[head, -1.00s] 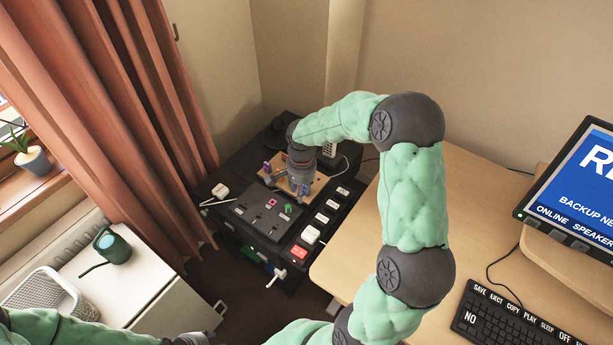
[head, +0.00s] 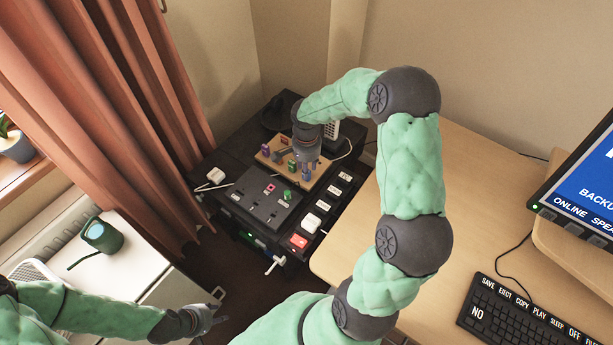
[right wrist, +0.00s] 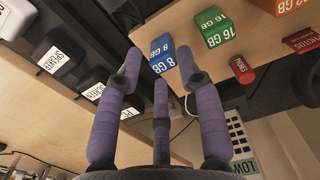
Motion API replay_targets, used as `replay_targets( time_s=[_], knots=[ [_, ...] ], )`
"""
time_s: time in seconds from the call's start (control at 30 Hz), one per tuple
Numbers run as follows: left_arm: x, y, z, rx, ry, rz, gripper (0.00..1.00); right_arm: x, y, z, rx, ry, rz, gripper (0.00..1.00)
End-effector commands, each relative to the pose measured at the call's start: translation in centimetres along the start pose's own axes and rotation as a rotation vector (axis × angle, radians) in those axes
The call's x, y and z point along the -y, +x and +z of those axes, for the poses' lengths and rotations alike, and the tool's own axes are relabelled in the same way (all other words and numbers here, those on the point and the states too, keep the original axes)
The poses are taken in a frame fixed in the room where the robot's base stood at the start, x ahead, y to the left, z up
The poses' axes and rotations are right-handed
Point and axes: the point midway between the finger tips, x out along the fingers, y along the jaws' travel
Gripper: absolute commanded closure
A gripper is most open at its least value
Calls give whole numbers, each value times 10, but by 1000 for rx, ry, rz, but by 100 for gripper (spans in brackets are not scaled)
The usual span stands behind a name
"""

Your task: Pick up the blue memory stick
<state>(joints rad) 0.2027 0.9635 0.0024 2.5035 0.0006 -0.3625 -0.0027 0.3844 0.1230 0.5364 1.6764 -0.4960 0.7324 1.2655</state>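The blue memory stick (right wrist: 161,55), labelled 8 GB, stands in a wooden board (right wrist: 186,12). In the right wrist view it sits between the tips of my right gripper's spread purple fingers (right wrist: 159,62), with a gap on each side. In the head view the blue stick (head: 305,172) shows at the board's near right side, just below my right gripper (head: 302,158). My right gripper is open and holds nothing. My left gripper (head: 212,318) is low at the left, away from the board; its fingers are too small to read.
A green 16 GB stick (right wrist: 214,26) stands close beside the blue one, with an orange 32 GB stick (right wrist: 286,6) beyond. A red stick (right wrist: 243,69) is near. A dark panel (head: 262,205) with sockets and labelled keys lies in front. The desk (head: 480,210) is at right.

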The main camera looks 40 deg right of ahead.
Motion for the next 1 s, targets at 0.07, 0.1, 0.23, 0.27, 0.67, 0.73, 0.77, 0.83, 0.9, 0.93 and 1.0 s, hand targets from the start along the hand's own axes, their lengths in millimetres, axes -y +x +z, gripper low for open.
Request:
replay_targets(
  time_s=[0.07,0.1,0.23,0.27,0.67,0.73,0.77,0.83,0.9,0.93,1.0],
  knots=[
    [3,10,0,0,0,0,60,1,15,-2,1,0,1,63],
    [5,13,0,0,0,0,60,2,20,-2,1,0,1,63],
    [8,21,-1,0,0,0,60,2,38,-3,2,-1,2,63],
    [8,22,-1,0,0,0,60,2,40,-3,2,-1,2,63],
    [8,21,-1,0,0,0,60,2,40,-3,1,-1,0,99],
    [8,21,-1,0,0,0,60,2,40,-3,1,-1,0,99],
    [8,21,-1,0,0,0,60,2,40,-3,1,-1,0,99],
    [8,21,-1,0,0,0,60,2,40,-3,1,-1,0,99],
    [8,21,-1,0,0,0,60,2,40,-3,1,-1,0,99],
    [8,21,-1,0,0,0,60,2,40,-3,1,-1,0,99],
    [8,21,-1,0,0,0,60,2,40,-3,1,-1,0,99]
  ],
)
